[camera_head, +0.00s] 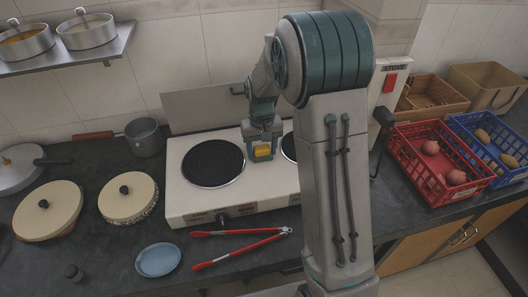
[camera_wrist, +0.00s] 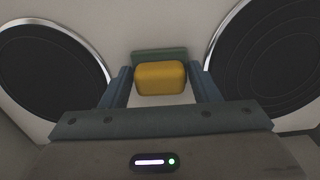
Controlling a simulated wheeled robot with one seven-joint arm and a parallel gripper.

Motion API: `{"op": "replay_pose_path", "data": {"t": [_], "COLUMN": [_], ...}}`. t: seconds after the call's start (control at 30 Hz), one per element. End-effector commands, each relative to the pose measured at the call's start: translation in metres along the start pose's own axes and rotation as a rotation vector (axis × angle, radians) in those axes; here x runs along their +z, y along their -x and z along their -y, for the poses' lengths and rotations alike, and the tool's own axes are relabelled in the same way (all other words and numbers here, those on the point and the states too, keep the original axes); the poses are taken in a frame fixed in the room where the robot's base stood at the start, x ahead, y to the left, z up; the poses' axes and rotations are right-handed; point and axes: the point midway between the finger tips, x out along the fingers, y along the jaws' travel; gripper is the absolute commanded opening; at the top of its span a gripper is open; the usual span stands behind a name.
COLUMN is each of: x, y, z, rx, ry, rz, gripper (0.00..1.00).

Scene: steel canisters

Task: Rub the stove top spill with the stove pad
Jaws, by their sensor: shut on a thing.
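My gripper (camera_head: 263,149) is low over the white stove top (camera_head: 191,206), between its two round black burners. It is shut on the stove pad, a yellow block (camera_head: 263,152) with a green layer on its far side. In the wrist view the pad (camera_wrist: 161,78) sits between the two blue-grey fingers of my gripper (camera_wrist: 163,88). The left burner (camera_head: 213,163) is in full view in the head view; the right burner (camera_head: 289,147) is mostly hidden by my arm. No spill shows in either view; I cannot tell whether the pad touches the stove top.
Red tongs (camera_head: 240,248) and a blue dish (camera_head: 158,259) lie before the stove. A saucepan (camera_head: 144,136) and lidded pots (camera_head: 128,197) stand left. A red crate (camera_head: 432,160) and a blue crate (camera_head: 487,150) stand right. A shelf (camera_head: 75,55) hangs upper left.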

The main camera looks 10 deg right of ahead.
Motion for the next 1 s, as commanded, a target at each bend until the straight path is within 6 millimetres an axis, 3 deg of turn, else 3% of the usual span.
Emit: {"op": "replay_pose_path", "data": {"t": [1.0], "x": [-0.061], "y": [0.001], "z": [0.0], "rx": [0.0], "ry": [0.0], "rz": [0.0], "gripper": [0.37]}}
